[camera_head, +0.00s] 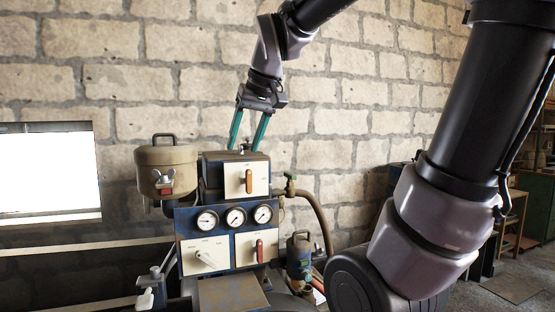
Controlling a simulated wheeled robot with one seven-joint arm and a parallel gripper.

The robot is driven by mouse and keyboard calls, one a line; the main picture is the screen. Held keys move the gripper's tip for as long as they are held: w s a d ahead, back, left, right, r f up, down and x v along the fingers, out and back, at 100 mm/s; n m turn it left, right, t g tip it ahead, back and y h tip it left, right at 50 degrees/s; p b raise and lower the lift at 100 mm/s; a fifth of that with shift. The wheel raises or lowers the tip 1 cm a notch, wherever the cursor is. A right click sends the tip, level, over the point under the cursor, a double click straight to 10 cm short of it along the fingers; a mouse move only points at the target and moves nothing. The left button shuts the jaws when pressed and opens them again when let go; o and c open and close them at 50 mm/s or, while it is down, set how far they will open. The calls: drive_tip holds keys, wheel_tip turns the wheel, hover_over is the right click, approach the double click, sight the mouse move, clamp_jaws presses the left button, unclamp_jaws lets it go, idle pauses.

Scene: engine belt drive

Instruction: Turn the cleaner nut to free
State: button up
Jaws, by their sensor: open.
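My gripper (244,146) points down with its two teal fingers apart. The fingertips are just above or beside the top of a dark box with a cream front panel (234,182). A small nut-like part (245,147) shows between the fingertips on top of this box. It is too small to tell its exact shape, or whether the fingers touch it. No part is clearly marked as the cleaner nut. A tan canister (167,165) with a top handle stands left of the box, with a red and silver fitting (163,182) on its front.
Below the box is a blue panel with three round gauges (235,217) and two switch plates with a white lever (206,259) and a red lever (259,251). A block wall is behind.

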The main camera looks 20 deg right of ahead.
drive_tip(key=s+d+f+m+t, duration=0.1)
drive_tip(key=s+d+f+m, duration=0.3)
drive_tip(key=s+d, duration=0.1)
drive_tip(key=shift+s+d, duration=0.35)
drive_tip(key=shift+s, duration=0.3)
drive_tip(key=shift+c, duration=1.2)
